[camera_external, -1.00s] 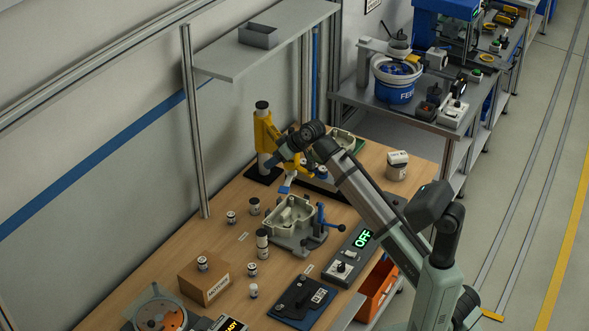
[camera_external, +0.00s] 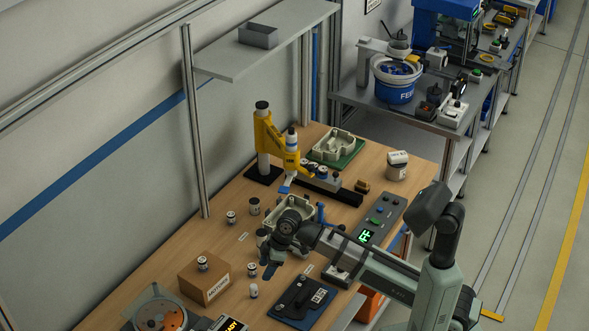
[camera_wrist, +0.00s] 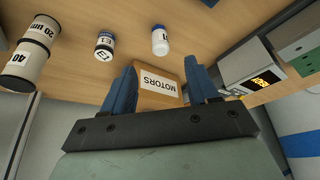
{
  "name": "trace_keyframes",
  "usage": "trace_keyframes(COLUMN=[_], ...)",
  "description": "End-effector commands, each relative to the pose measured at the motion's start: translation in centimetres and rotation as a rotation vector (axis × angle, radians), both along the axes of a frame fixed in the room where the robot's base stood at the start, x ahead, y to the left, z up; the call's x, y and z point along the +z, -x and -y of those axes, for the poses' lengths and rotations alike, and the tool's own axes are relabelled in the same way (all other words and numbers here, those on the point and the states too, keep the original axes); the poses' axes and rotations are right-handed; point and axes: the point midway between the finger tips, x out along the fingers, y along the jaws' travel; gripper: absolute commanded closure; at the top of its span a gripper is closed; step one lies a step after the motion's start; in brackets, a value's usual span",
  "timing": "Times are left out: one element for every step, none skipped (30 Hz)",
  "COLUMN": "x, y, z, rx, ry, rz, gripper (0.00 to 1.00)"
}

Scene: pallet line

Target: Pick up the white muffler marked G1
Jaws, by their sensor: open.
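A small white cylinder (camera_external: 253,291) stands on the wooden bench, right of the cardboard box. It looks like the white muffler, but its mark is too small to read. In the wrist view a white cylinder with a blue end (camera_wrist: 160,42) shows beyond the fingers. My gripper (camera_external: 268,272) is open and empty above the bench, beside that cylinder and apart from it. Its two blue fingers (camera_wrist: 161,80) show in the wrist view. A black-and-white labelled cylinder (camera_wrist: 104,46) stands near the white one; it also shows in the external view (camera_external: 252,269).
The MOTORS box (camera_external: 207,281) carries a small cylinder (camera_external: 202,263). A dark blue plate with a black fixture (camera_external: 301,301) lies to the right. A grey housing in a fixture (camera_external: 288,207) is partly behind my arm.

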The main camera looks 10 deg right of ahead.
Motion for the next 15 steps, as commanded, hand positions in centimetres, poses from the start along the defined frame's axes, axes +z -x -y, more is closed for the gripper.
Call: trace_keyframes(x=[-0.7,-1.1,-1.6,-2.0,-2.3,-2.8,-3.2,-3.6,-4.0,-4.3,-4.7,-5.1,-5.3,-5.6,-5.8], y=[0.0,0.0,0.0,0.0,-0.1,-0.1,-0.1,-0.1,-0.1,-0.1,-0.2,-0.2,-0.2,-0.2,-0.2], z=[-0.3,-0.4,-0.7,-0.8,-1.0,-1.2,-1.3,-1.5,-1.7,-1.8,-2.0,-2.2,-2.3,-2.4,-2.5], rx=[0.0,0.0,-0.001,-0.001,-0.001,-0.001,-0.001,-0.002,-0.002,-0.002,-0.002,-0.002,-0.002,-0.002,-0.002], ry=[0.001,0.002,0.002,0.001,0.001,0.001,0.002,0.001,0.001,0.001,0.001,0.001,0.0,0.0,0.0], rz=[-0.001,-0.001,-0.001,-0.001,-0.001,-0.001,-0.001,-0.001,-0.001,-0.001,-0.001,-0.001,-0.001,0.0,0.0], gripper=[0.41,0.41,0.41,0.41,0.41,0.41,0.41,0.41,0.41,0.41,0.41,0.41,0.41,0.41,0.41])
